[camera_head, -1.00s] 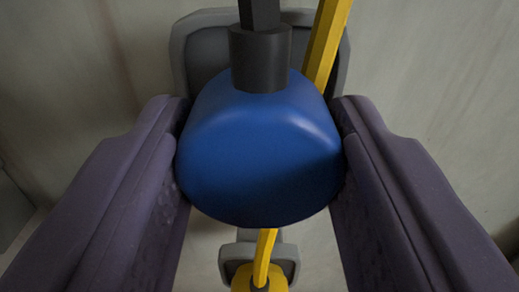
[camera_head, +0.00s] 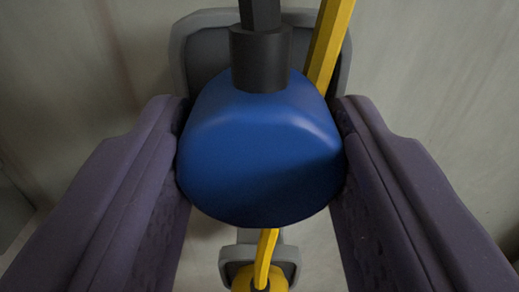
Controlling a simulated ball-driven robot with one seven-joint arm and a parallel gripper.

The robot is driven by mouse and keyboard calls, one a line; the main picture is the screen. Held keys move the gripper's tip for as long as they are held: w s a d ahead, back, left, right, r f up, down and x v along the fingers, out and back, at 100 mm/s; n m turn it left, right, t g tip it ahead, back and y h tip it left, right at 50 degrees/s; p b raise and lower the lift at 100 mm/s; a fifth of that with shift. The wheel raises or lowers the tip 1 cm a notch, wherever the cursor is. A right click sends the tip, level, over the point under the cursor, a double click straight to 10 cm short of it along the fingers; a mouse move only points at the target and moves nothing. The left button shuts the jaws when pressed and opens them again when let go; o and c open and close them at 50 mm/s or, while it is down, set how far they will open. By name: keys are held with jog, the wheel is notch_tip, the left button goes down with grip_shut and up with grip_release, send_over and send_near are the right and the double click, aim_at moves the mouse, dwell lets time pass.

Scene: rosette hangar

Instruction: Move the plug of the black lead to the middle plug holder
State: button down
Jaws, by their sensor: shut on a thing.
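The plug of the black lead is a blue rounded block (camera_head: 260,155) in the middle of the view. A black collar (camera_head: 260,57) and the black lead (camera_head: 260,14) run up from it. My gripper (camera_head: 260,165) has its purple fingers against the plug's left and right sides and is shut on it. A grey plug holder (camera_head: 190,50) lies directly behind the plug, mostly hidden by it. Which holder this is I cannot tell, nor whether the plug touches it.
A yellow lead (camera_head: 328,45) passes behind the plug at upper right and shows again below it (camera_head: 265,255). A yellow plug (camera_head: 245,278) sits at a lower grey holder (camera_head: 287,253). Pale wall (camera_head: 430,60) is bare on both sides.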

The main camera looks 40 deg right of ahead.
jog(key=shift+w+d, duration=0.3)
jog(key=shift+w, duration=0.1)
jog(key=shift+c, duration=2.1)
grip_release()
